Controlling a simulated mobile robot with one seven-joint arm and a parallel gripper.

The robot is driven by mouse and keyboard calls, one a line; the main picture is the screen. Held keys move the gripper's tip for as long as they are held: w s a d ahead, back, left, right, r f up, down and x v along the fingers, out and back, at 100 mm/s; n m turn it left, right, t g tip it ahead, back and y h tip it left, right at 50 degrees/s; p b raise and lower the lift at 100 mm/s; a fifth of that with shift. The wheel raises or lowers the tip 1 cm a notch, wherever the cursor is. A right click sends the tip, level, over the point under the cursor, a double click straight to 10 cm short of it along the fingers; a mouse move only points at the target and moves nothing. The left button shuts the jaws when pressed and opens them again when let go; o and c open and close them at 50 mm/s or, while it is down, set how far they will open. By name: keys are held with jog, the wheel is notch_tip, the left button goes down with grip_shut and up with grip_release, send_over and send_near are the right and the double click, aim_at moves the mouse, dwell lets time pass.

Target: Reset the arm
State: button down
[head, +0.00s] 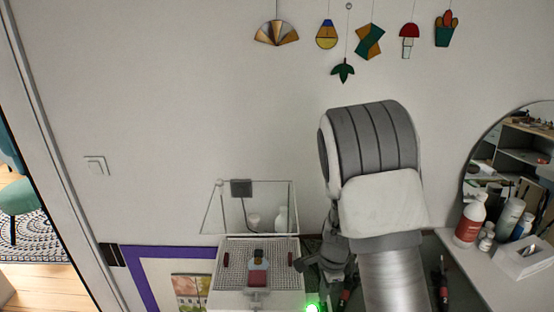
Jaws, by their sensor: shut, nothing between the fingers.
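My arm, with a grey ribbed and white link, stands in front of the wall right of the middle in the head view. It bends down toward the worktop. My gripper (308,262) is low in the picture, dark and partly overlapped by my arm. It is shut and empty. It is beside the right edge of a white perforated tray (230,262); I cannot tell whether they touch.
A small bottle (259,270) stands on the tray, below a clear box (225,208). Bottles (470,220) and a white tissue box (522,257) stand at the right by a round mirror (510,150). Glass ornaments (369,41) hang on the wall. A green light (312,308) glows low.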

jog(key=s+r+n+t, duration=0.1)
jog(key=s+r+n, duration=0.3)
jog(key=r, duration=0.5)
jog(key=s+r+n+t+y, duration=0.1)
jog(key=s+r+n, duration=0.3)
jog(key=r, duration=0.4)
jog(key=s+r+n+t, duration=0.2)
jog(key=s+r+n, duration=0.15)
jog(key=r, duration=0.55)
jog(key=s+d+r+n+t+h, duration=0.1)
jog(key=s+r+n, duration=0.2)
jog(key=s, duration=0.6)
jog(key=shift+r+n+h, duration=0.3)
jog(key=shift+r+n, duration=0.05)
jog(key=shift+n, duration=0.5)
